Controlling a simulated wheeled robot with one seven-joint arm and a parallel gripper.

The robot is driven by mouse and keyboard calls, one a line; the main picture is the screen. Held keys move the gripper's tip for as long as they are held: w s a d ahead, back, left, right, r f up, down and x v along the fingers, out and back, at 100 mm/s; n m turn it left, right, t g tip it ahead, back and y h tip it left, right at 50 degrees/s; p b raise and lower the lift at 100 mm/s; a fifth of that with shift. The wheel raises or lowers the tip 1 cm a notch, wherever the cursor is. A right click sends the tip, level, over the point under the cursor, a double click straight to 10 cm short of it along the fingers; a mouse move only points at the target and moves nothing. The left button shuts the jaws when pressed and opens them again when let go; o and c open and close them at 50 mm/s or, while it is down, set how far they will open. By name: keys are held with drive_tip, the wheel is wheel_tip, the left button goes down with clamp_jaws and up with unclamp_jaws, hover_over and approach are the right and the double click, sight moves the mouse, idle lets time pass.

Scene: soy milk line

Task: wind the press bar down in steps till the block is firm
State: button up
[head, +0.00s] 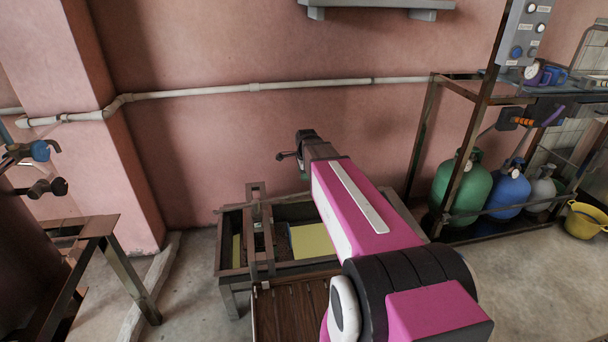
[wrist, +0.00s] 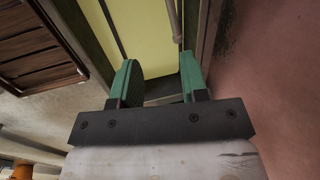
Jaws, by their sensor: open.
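The press is a dark metal trough on legs (head: 230,268) in the lower middle of the head view, with an upright metal frame (head: 268,240) across its left part. A flat pale yellow surface (head: 312,242) shows inside it, and a yellow surface also fills the top of the wrist view (wrist: 150,30). A thin brownish rod (wrist: 175,22) shows there, ending just beyond the fingertips; I cannot tell if it is the press bar. My gripper (wrist: 158,62) is open with green fingers, nothing between them. In the head view my gripper (head: 303,170) is mostly hidden behind my arm.
Slatted dark wood (head: 290,310) lies in front of the trough. A metal table (head: 95,228) stands at left. Green (head: 462,188) and blue (head: 507,190) gas cylinders stand under a rack at right, near a yellow bucket (head: 585,220). The pink wall is close behind.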

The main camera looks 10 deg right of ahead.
wheel_tip(320, 180, up, 10)
drive_tip(key=s, duration=0.2)
idle(0.5)
